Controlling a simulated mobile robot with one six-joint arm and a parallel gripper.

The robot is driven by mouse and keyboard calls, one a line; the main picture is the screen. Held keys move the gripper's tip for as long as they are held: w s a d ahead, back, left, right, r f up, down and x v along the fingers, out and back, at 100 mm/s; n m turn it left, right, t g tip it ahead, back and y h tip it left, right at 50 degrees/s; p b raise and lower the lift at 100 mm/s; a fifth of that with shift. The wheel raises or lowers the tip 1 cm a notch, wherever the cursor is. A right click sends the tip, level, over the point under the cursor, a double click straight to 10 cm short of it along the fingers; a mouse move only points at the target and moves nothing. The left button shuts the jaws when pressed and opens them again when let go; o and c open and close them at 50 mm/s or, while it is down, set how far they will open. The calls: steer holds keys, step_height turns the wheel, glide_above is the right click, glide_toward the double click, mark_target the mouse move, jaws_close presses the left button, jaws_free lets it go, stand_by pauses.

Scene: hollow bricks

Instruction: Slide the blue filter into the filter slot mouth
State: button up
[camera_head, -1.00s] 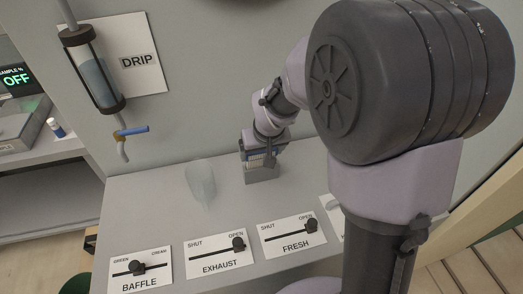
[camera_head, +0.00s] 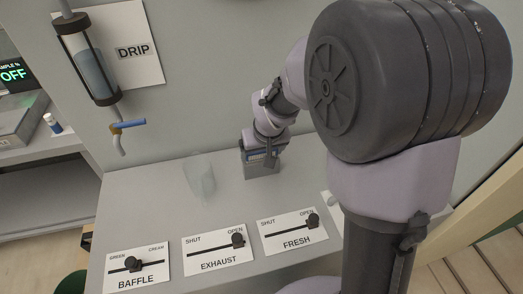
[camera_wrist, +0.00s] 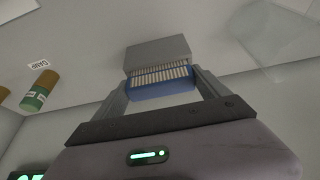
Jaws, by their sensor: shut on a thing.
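The blue filter (camera_wrist: 163,89), with a row of pale pleats, is between the two fingers of my gripper (camera_wrist: 162,93), which is shut on it. In the head view my gripper (camera_head: 263,148) points down at the counter, over a small grey box (camera_head: 262,172), which I take for the filter slot. In the wrist view the grey box (camera_wrist: 157,52) lies just beyond the pleats and in line with them. Part of the pleats still shows outside the box. The mouth itself is hidden, so I cannot tell how deep the filter sits.
A clear vessel (camera_head: 200,180) stands left of the box. Slider panels marked BAFFLE (camera_head: 137,272), EXHAUST (camera_head: 218,250) and FRESH (camera_head: 292,231) line the counter's front. A drip cylinder (camera_head: 88,62) hangs on the wall.

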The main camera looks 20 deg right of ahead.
steer(key=shift+f+b, duration=0.4)
steer(key=shift+f, duration=0.1)
steer(key=o, duration=1.2)
steer(key=shift+o, duration=0.2)
steer(key=p+v, duration=0.6)
steer(key=v, duration=1.1)
steer(key=shift+r, duration=0.25)
steer(key=shift+s, duration=0.1)
steer(key=s+a+m+y+b, duration=0.1)
steer(key=s+a+m, duration=0.1)
steer(key=s, duration=0.7)
steer(key=s+a+r+m+t+y+b, duration=0.1)
steer(key=s+a+m+b, duration=0.1)
steer(key=s, duration=0.7)
